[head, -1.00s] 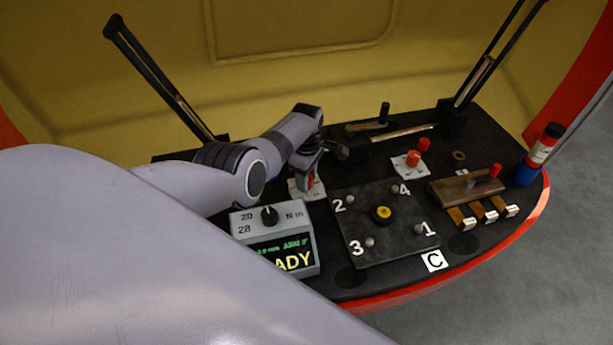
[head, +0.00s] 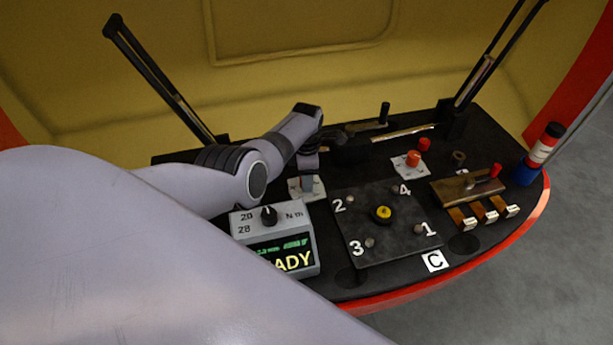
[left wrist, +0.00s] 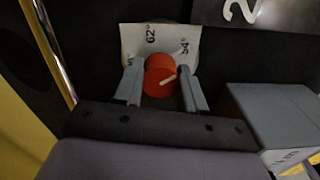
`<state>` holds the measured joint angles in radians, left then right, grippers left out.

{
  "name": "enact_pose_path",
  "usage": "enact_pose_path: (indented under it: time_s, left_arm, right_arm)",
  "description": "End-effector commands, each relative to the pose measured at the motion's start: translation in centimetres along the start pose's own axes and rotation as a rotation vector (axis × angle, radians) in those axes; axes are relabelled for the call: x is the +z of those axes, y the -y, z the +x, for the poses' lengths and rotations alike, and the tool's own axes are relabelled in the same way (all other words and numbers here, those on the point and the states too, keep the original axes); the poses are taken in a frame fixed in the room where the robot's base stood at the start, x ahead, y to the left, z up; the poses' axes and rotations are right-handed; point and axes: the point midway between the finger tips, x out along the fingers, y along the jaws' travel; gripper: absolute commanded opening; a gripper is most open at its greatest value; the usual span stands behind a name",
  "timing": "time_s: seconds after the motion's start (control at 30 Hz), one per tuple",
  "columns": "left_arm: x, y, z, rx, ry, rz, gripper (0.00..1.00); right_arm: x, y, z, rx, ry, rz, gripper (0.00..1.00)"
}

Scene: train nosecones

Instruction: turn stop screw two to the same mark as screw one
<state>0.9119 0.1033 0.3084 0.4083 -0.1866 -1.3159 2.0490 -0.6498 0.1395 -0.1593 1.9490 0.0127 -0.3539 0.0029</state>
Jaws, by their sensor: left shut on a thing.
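A red stop-screw knob (left wrist: 158,77) with a pale pointer line stands on a white scale plate (left wrist: 150,33) in the left wrist view. The plate reads 62° at the middle and 54° at the right; the pointer slants up and right. My left gripper (left wrist: 160,88) is shut on this knob, a finger on each side. In the head view my left gripper (head: 308,184) hides the knob, and the plate (head: 318,190) shows around it. A second red knob (head: 412,158) stands on another white plate (head: 409,171); its mark is too small to read. My right gripper is not in view.
A grey torque box (head: 275,232) reads "ADY" in part, in front of the gripper. A dark numbered plate (head: 385,245) with a yellow centre lies to its right. A wooden block (head: 455,190) and a striped post (head: 541,150) stand further right.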

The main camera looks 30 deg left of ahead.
Motion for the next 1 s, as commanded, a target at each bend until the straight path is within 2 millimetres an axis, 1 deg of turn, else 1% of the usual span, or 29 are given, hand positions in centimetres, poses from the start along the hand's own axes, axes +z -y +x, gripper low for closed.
enact_pose_path:
  time_s: [0.4,0.43,0.47,0.5,0.83,0.93,1.0]
  left_arm:
    - [-0.1,-0.1,-0.1,0.002,-0.002,-0.006,0.10]
    - [-0.1,-0.1,-0.1,0.002,-0.002,-0.006,0.43]
    - [-0.1,-0.1,-0.1,0.002,-0.002,-0.006,0.53]
    - [-0.1,-0.1,-0.1,0.002,-0.002,-0.006,0.66]
    - [0.0,0.0,-0.3,0.001,-0.001,-0.005,0.66]
    - [0.0,-0.1,-1.2,0.002,0.000,-0.006,0.66]
    - [0.0,-0.1,-2.2,0.003,0.000,-0.006,0.66]
  right_arm:
    - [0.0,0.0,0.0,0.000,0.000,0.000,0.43]
    - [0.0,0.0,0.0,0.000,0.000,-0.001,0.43]
    - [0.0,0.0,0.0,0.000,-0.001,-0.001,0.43]
    - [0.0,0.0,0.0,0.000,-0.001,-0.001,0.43]
    - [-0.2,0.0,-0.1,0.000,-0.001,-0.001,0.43]
    - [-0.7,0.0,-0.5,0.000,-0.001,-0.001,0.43]
    - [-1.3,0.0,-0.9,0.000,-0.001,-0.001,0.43]
